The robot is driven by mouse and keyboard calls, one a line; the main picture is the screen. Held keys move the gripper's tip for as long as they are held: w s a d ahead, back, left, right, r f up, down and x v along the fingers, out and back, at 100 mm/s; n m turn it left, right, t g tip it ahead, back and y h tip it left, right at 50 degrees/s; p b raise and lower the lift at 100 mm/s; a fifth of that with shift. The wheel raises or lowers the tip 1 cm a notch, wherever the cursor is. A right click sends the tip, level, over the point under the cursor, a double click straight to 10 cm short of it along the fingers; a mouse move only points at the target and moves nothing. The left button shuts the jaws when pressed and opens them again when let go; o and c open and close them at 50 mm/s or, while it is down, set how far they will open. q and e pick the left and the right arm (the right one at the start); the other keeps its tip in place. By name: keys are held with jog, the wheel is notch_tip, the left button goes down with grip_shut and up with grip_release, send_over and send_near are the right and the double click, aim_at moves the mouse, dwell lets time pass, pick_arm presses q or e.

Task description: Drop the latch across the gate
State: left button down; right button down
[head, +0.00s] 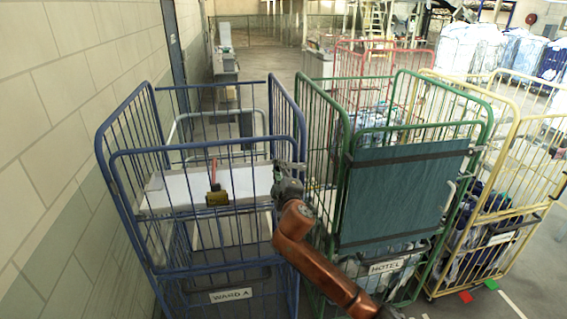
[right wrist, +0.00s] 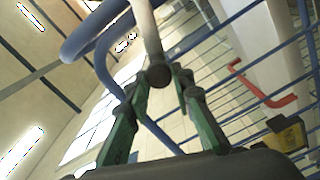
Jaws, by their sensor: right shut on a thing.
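The blue cage trolley (head: 205,149) stands at the left with its barred gate side toward me. My right gripper (head: 289,174) is at the gate's upper right, beside the blue corner post. In the right wrist view its green fingers (right wrist: 160,80) close around the dark round end of a pale grey rod (right wrist: 147,28). This rod looks like the latch, but I cannot tell for sure. In the head view a small grey piece shows at the fingertips. My left gripper is out of view.
A green cage trolley (head: 345,190) with a teal panel (head: 400,192) stands close at the right of the blue one, leaving a narrow gap where my arm is. A yellow cage trolley (head: 520,195) is farther right. A block wall (head: 60,130) is close on the left.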

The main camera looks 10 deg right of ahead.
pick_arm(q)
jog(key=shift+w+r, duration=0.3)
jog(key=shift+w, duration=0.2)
pick_arm(e)
jog(key=f+n, duration=0.2)
jog(key=n, duration=0.1)
jog(key=f+n, duration=0.1)
jog(key=f, duration=0.1)
jog(key=shift+a, duration=0.35)
jog(key=c, duration=1.7)
grip_release()
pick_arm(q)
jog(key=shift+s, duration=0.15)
pick_arm(e)
jog(key=s, duration=0.8)
jog(key=s+d, duration=0.1)
jog(key=s, duration=0.3)
